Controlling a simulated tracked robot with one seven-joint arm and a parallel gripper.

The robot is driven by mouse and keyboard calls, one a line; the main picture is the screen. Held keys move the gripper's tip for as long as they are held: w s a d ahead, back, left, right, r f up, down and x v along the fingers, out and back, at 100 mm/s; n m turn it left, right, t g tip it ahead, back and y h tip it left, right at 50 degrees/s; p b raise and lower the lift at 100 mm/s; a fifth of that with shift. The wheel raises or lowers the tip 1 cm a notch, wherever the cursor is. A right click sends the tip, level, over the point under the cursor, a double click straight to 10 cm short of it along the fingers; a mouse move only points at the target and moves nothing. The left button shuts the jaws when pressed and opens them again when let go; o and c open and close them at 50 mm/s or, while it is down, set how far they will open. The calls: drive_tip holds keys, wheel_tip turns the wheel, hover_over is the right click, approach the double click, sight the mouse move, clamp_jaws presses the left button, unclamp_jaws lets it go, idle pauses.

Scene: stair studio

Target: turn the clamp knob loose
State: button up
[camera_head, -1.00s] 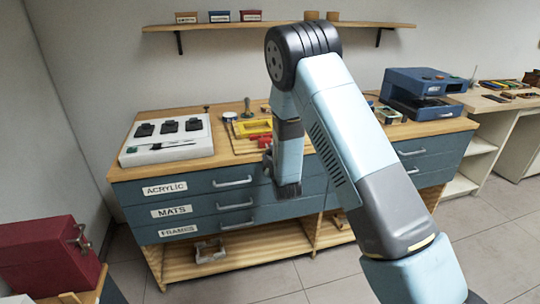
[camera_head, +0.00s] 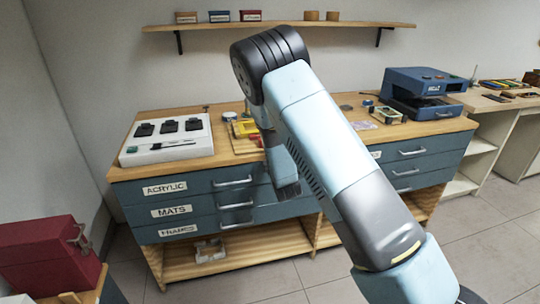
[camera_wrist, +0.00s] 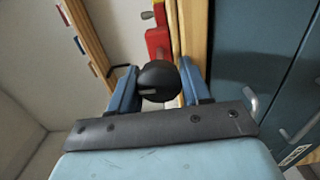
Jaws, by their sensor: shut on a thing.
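In the wrist view, a round black knob (camera_wrist: 158,84) sits between the two blue fingers of my gripper (camera_wrist: 156,76). The fingers are shut on the knob's sides. The red clamp (camera_wrist: 157,40) shows just beyond the knob, against the edge of the wooden worktop (camera_wrist: 194,35). In the head view, my arm hides the gripper and the knob. I cannot tell from these views how far the knob is turned.
A white panel with black pads (camera_head: 168,140) stands on the worktop's left. A blue machine (camera_head: 420,92) stands at the right. Blue drawers with bar handles (camera_head: 233,182) lie below the worktop's front edge. A wall shelf (camera_head: 350,24) hangs above. A red box (camera_head: 45,255) stands at lower left.

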drive_tip(key=shift+s+a+f, duration=0.25)
drive_tip(key=shift+a+f, duration=0.05)
drive_tip(key=shift+a, duration=0.05)
drive_tip(key=o, duration=0.8)
drive_tip(key=shift+o, duration=1)
drive_tip(key=shift+w+d+r, duration=0.1)
drive_tip(key=shift+d+r, duration=0.05)
drive_tip(key=v, duration=1.3)
drive_tip(key=shift+s, duration=0.35)
drive_tip(key=shift+d, duration=0.1)
